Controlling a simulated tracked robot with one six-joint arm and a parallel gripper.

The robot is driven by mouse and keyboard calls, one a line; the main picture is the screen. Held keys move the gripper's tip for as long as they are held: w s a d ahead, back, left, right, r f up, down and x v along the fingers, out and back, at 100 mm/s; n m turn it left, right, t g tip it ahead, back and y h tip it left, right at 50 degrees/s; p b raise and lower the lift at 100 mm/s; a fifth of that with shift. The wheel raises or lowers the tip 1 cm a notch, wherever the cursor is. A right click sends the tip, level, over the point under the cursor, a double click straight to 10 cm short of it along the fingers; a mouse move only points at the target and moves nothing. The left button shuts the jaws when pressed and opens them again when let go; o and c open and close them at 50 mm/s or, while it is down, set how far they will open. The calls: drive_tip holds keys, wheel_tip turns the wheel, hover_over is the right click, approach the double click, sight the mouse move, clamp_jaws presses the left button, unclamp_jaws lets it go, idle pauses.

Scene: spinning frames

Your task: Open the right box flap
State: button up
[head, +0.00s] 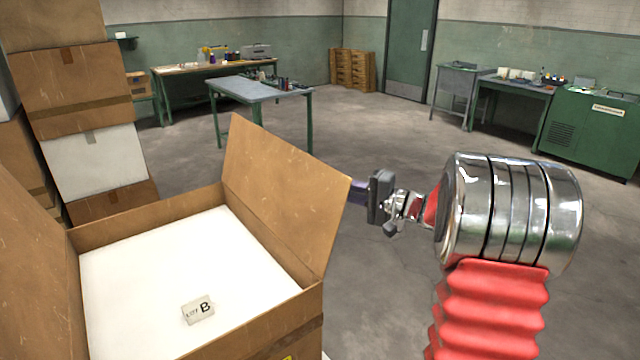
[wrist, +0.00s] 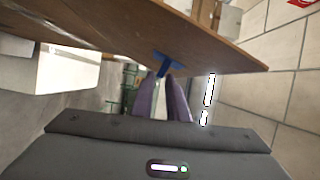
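The open cardboard box (head: 255,335) stands at the lower left in the head view. Its right flap (head: 283,190) stands up, leaning outward to the right. In the wrist view the flap (wrist: 120,25) crosses the top as a brown panel. My gripper (head: 358,190) is on the outer right side of this flap, its fingertips hidden behind it. In the wrist view my gripper (wrist: 162,80) shows two purple fingers reaching to the flap, with a small blue piece (wrist: 162,64) at their tips. I cannot tell whether they are shut or touching.
The box's left flap (head: 35,270) also stands up. White contents (head: 150,270) with a "B" label (head: 198,309) fill the box. Stacked boxes (head: 75,90) stand at the left. A table (head: 258,90) is behind. The floor on the right is clear up to the benches.

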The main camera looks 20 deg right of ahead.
drive_tip(key=v, duration=0.7)
drive_tip(key=shift+s+d, duration=0.2)
drive_tip(key=shift+s, duration=0.1)
